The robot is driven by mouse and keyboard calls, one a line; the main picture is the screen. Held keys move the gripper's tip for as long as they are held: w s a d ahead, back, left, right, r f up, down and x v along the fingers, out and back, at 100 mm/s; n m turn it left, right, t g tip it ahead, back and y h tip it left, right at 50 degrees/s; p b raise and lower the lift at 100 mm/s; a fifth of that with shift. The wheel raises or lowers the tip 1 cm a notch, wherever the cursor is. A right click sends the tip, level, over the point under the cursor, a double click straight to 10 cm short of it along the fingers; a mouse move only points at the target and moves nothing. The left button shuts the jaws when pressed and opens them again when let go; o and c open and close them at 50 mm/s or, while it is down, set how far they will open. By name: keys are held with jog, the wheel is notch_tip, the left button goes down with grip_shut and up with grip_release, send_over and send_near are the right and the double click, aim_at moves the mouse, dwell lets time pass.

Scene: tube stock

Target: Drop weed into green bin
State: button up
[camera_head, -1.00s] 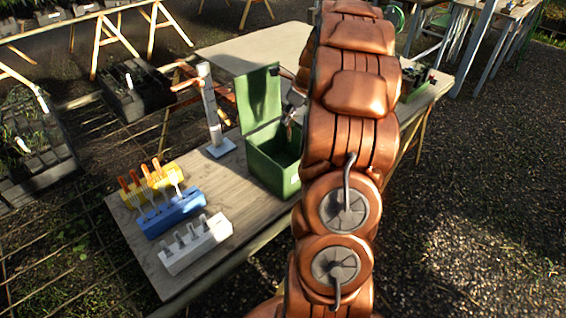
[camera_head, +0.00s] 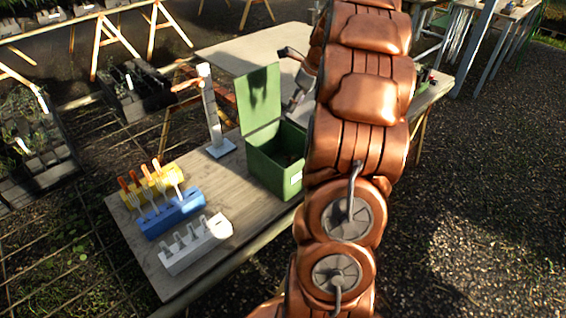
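The green bin (camera_head: 272,168) stands on the wooden table with its lid (camera_head: 258,98) raised at the back. Its inside is partly visible and dark, and I cannot make out a weed in it for certain. My gripper (camera_head: 287,78) is above and behind the bin's right side, partly hidden by my copper-coloured arm. Its two fingers look spread apart, with nothing visible between them. No weed can be made out clearly in this view.
A post on a pale base (camera_head: 221,148) stands left of the bin. A yellow rack (camera_head: 168,172), a blue rack (camera_head: 172,214) and a white rack (camera_head: 192,246) holding upright items fill the table's front left. Planter trays (camera_head: 130,92) lie beyond.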

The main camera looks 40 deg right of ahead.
jog(key=shift+v, duration=2.8)
jog(key=shift+a, duration=0.1)
jog(key=s+a+f+n+g, duration=0.1)
jog(key=s+a+n+g, duration=0.15)
jog(key=a+n, duration=0.85)
jog(key=s+a+f+n+g, duration=0.1)
jog(key=s+a+n, duration=0.35)
jog(key=a, duration=1.25)
jog(key=s+a+f+n+g, duration=0.1)
jog(key=s+a+f+n, duration=0.2)
jog(key=s+a+n, duration=0.2)
jog(key=s+a+f+n+g+h, duration=0.1)
jog(key=s+a+f+n, duration=0.2)
jog(key=s+n, duration=0.8)
jog(key=s+a, duration=0.2)
jog(key=s, duration=0.1)
jog(key=shift+a+f+n, duration=0.25)
jog(key=shift+a+n, duration=0.05)
jog(key=shift+n, duration=0.05)
